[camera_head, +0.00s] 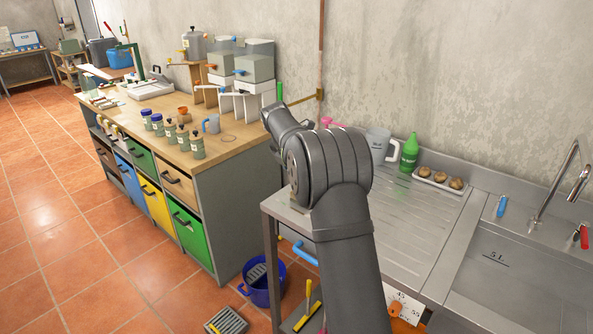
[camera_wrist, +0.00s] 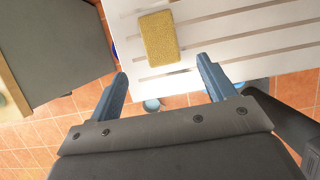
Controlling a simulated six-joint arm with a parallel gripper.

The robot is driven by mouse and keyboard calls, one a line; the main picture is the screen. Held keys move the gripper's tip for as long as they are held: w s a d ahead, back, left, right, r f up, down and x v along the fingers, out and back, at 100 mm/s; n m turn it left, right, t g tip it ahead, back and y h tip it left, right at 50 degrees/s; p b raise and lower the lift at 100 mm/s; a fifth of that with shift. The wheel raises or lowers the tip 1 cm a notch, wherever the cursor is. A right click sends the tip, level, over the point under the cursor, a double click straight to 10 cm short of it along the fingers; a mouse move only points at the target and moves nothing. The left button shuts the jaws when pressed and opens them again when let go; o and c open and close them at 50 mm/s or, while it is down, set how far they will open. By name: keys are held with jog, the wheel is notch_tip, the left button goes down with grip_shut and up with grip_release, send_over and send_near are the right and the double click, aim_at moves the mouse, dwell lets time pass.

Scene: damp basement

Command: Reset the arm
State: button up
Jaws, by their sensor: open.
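My gripper (camera_wrist: 162,82) shows in the wrist view with its two blue-grey fingers spread wide and nothing between them. A yellow sponge (camera_wrist: 159,38) lies on a pale grooved surface (camera_wrist: 225,30) beyond the fingertips, apart from them. Floor tiles show below and between the fingers. In the head view my dark grey arm (camera_head: 345,250) rises in front of the steel sink unit and bends toward the workbench. The gripper's fingers are hidden there behind the arm.
A workbench (camera_head: 226,151) with jars and dispensers stands left, above coloured drawers. A grey jug (camera_head: 379,146), green bottle (camera_head: 409,154) and tray (camera_head: 438,180) of round brown items stand at the drainboard's back. The sink basin (camera_head: 520,285) is right; a blue bucket (camera_head: 262,290) stands below.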

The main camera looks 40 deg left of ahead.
jog(key=shift+f, duration=0.1)
jog(key=x, duration=1.2)
jog(key=shift+r, duration=1.9)
